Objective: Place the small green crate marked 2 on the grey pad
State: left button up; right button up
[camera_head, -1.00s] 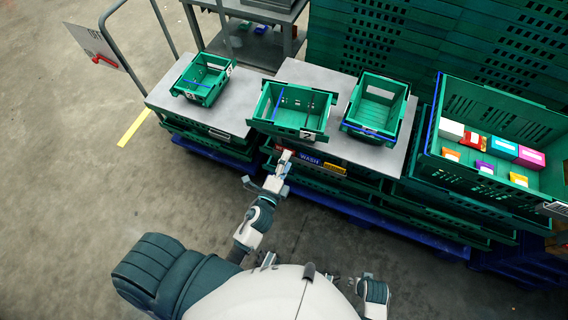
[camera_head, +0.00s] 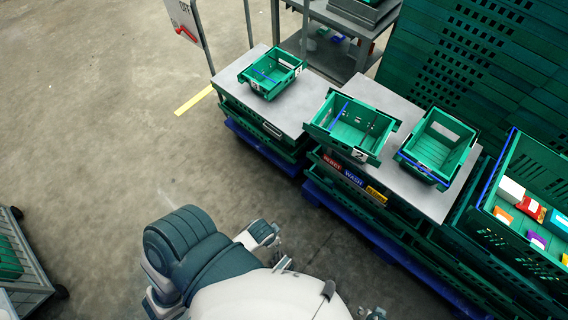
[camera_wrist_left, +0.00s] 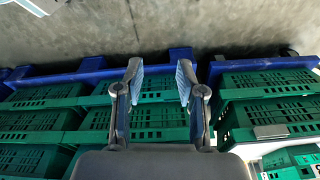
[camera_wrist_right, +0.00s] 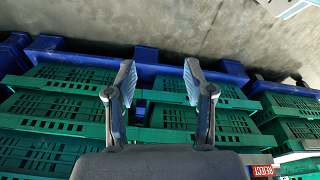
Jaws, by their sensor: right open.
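The small green crate marked 2 (camera_head: 352,130) stands upright at the left front of the right-hand grey top (camera_head: 428,202), with its number label facing me. A second grey top (camera_head: 291,118) lies to its left and bears another small green crate (camera_head: 271,74). A third small green crate (camera_head: 437,147) stands to the right of crate 2. My left gripper (camera_head: 283,263) is low by my body, far from the crates. It is open and empty in the left wrist view (camera_wrist_left: 160,82). My right gripper is open and empty in the right wrist view (camera_wrist_right: 160,82).
A large green crate (camera_head: 510,230) with several coloured packs stands at the right. Stacked green crates (camera_head: 470,60) form a wall behind. A grey metal shelf (camera_head: 340,45) stands at the back. Blue pallets (camera_head: 345,220) edge the stacks. A wheeled cart (camera_head: 30,262) stands at lower left; floor between is clear.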

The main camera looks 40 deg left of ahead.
pick_arm(q)
jog(key=shift+w+a+r+m+t+y, duration=0.15)
jog(key=shift+w+a+m+t+y, duration=0.25)
jog(key=shift+w+a, duration=0.75)
grip_shut()
jog(key=m+t+h+b, duration=0.1)
jog(key=m+t+b, duration=0.2)
jog(key=m+t, duration=1.25)
send_near(334, 142)
jog(key=s, duration=0.7)
jog(key=shift+g, duration=0.25)
jog(key=w, duration=0.4)
jog(key=w+p, duration=0.1)
jog(key=w, duration=0.4)
jog(key=w+d, duration=0.1)
jog(key=w, duration=0.4)
jog(key=shift+r, duration=0.25)
jog(key=shift+w+a, duration=0.15)
jog(key=shift+a, duration=0.2)
pick_arm(e)
jog(key=r, duration=0.1)
jog(key=a+r, duration=0.1)
jog(key=r, duration=0.1)
jog(key=s+a+r, duration=0.1)
jog(key=r, duration=0.1)
jog(key=shift+a, duration=0.2)
jog(key=shift+r, duration=0.1)
